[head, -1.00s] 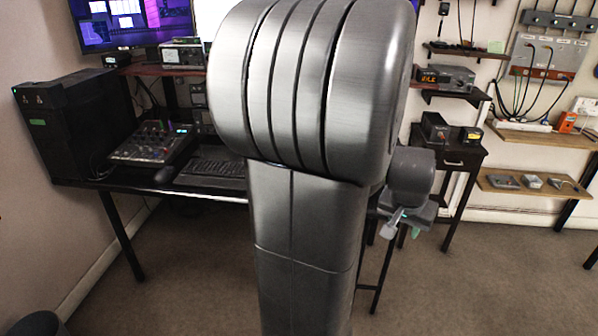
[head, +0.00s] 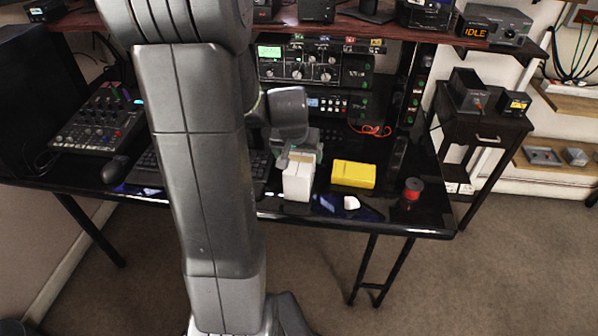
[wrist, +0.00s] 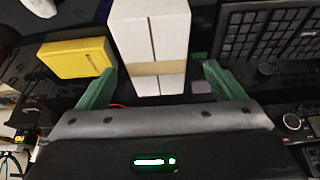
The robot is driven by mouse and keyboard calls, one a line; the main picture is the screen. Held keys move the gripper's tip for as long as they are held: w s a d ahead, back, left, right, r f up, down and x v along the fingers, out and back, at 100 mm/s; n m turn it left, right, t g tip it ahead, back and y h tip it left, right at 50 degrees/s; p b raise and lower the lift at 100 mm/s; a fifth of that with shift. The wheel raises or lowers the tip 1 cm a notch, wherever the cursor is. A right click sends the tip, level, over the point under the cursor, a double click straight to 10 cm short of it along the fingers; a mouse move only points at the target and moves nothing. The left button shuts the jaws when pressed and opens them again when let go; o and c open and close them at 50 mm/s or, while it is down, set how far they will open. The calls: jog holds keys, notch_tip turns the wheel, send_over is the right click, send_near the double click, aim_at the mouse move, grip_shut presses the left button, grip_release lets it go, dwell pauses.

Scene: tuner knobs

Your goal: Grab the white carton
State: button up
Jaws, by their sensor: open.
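The white carton (head: 298,180) stands upright on the black desk, near its front edge. In the wrist view the carton (wrist: 150,40) shows two white faces with a dark seam and a tan band. My gripper (head: 300,155) is at the carton's upper back, partly hidden by my arm in the head view. In the wrist view my gripper (wrist: 155,88) is open, with one green finger on each side of the carton. The carton lies between the fingers, with gaps visible at the sides.
A yellow box (head: 353,174) lies just right of the carton; it is close to one finger in the wrist view (wrist: 75,58). A keyboard (wrist: 275,35) lies on the other side. Radio equipment (head: 315,62) stands behind.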

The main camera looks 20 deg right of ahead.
aim_at(300, 160)
jog(key=shift+d+f, duration=0.1)
jog(key=shift+f, duration=0.2)
jog(key=shift+x, duration=2.5)
jog(key=shift+d+r, duration=0.1)
jog(key=shift+d, duration=0.1)
jog(key=shift+f+b, duration=0.3)
jog(key=shift+b, duration=0.1)
jog(key=c, duration=1.1)
